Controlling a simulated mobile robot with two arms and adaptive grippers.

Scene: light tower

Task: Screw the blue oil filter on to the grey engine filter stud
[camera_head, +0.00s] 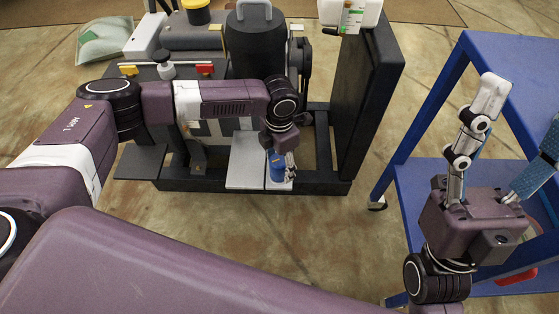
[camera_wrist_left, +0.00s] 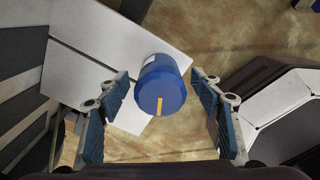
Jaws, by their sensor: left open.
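The blue oil filter (camera_head: 277,170) is by the light grey plate at the front of the dark engine frame, below my left gripper (camera_head: 283,158). In the left wrist view the filter (camera_wrist_left: 161,85) is a blue cylinder with a yellow mark, seen end-on. It lies between the fingers of my left gripper (camera_wrist_left: 158,118) but beyond them, with gaps on both sides. That gripper is open. The grey stud is not discernible; I cannot tell whether the filter is on it. My right gripper (camera_head: 515,125) is open and empty, over the blue cart.
The light grey plate (camera_head: 245,165) and dark frame (camera_head: 315,187) are close around the left gripper. A tall black panel (camera_head: 366,85) stands right of it. The blue cart (camera_head: 408,172) is at the right. Bare floor (camera_head: 270,225) lies in front of the frame.

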